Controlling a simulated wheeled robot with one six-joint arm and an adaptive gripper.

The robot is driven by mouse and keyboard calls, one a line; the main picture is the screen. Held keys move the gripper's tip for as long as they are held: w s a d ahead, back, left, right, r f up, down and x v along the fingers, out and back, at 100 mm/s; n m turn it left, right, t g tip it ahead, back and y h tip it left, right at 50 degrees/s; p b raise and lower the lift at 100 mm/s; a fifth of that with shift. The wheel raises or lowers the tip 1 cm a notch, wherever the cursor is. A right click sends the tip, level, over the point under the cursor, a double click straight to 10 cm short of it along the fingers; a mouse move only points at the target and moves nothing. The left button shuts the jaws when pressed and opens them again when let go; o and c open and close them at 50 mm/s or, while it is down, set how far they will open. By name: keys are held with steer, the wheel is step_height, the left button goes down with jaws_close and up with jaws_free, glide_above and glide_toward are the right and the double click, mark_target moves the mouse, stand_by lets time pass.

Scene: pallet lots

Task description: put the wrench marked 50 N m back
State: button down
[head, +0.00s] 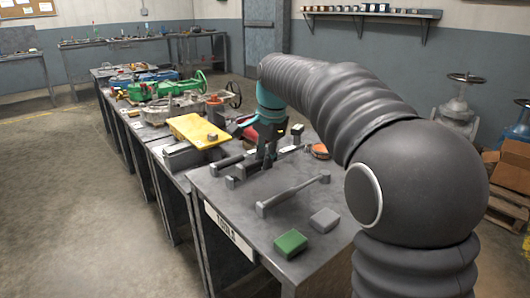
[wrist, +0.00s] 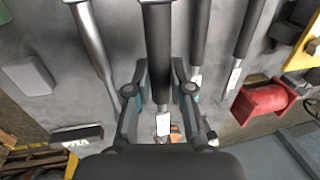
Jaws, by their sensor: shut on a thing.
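My gripper (head: 262,160) is low over the near grey bench (head: 238,208). In the wrist view its two fingers (wrist: 159,98) are closed around the dark handle of a wrench (wrist: 157,45). A white tag (wrist: 176,133) shows at this wrench's near end; its marking is too small to read. Whether the wrench is clear of the bench top, I cannot tell. Two more dark-handled wrenches with white tags lie to its right, one close (wrist: 200,35) and one farther (wrist: 248,35). Their tags are unreadable too. A bare steel bar-like tool (wrist: 92,42) lies to the left.
A green box (head: 291,243) and a grey block (head: 324,219) stand on the bench's near end. A red spool-like part (wrist: 262,101) is right of the wrenches. A yellow plate (head: 199,131) and green machinery (head: 168,88) crowd the benches beyond. The floor at left is clear.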

mark_target(263, 190)
steer(key=shift+f, duration=0.7)
steer(key=shift+f+b, duration=1.55)
steer(key=shift+f, duration=0.65)
steer(key=shift+f+b, duration=0.3)
steer(key=shift+f, duration=0.2)
steer(key=c, duration=0.9)
jaws_free()
steer(key=shift+c, duration=0.2)
